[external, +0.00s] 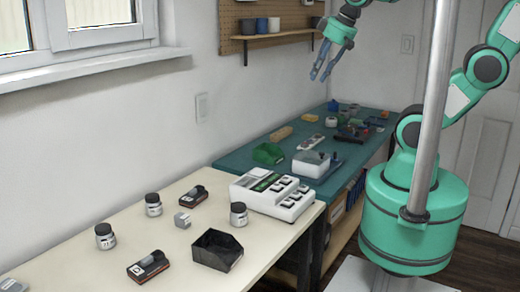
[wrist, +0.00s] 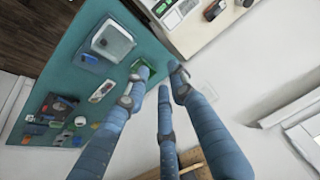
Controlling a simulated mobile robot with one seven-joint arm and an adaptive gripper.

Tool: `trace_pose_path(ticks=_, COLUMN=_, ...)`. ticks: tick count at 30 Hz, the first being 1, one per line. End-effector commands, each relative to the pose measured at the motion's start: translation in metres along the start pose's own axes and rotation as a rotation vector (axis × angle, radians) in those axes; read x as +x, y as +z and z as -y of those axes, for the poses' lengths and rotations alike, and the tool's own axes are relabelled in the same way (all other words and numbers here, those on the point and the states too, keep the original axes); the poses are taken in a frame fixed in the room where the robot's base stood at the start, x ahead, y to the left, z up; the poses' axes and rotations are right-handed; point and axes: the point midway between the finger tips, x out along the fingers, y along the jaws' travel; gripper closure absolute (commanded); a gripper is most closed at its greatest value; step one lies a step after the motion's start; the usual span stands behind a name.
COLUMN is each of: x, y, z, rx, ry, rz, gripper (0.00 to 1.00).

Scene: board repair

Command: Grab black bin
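The black bin (external: 217,250) is an open-topped box near the front edge of the cream table. I cannot make it out in the wrist view. My gripper (external: 321,73) is high up at the back, above the far teal bench and well away from the bin. Its blue fingers point down, spread apart with nothing between them. The wrist view also shows the gripper (wrist: 160,82) with three separated fingers over the bench and wall.
The cream table (external: 130,215) also holds several small jars, dark devices and a white multi-slot unit (external: 276,194) behind the bin. A shelf (external: 280,35) hangs on the wall near my gripper.

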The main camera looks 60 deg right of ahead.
Motion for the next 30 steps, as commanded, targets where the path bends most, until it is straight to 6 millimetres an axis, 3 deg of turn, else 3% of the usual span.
trace_pose_path(ticks=6, x=0.025, y=-0.046, z=0.053, rx=-0.013, ry=-0.040, rz=0.071, gripper=0.76)
trace_pose_path(ticks=15, x=0.076, y=-0.088, z=0.146, rx=-0.025, ry=-0.071, rz=0.169, gripper=0.76)
trace_pose_path(ticks=23, x=0.131, y=-0.095, z=0.241, rx=-0.042, ry=-0.076, rz=0.252, gripper=0.76)
trace_pose_path(ticks=30, x=0.187, y=-0.073, z=0.333, rx=-0.062, ry=-0.063, rz=0.323, gripper=0.76)
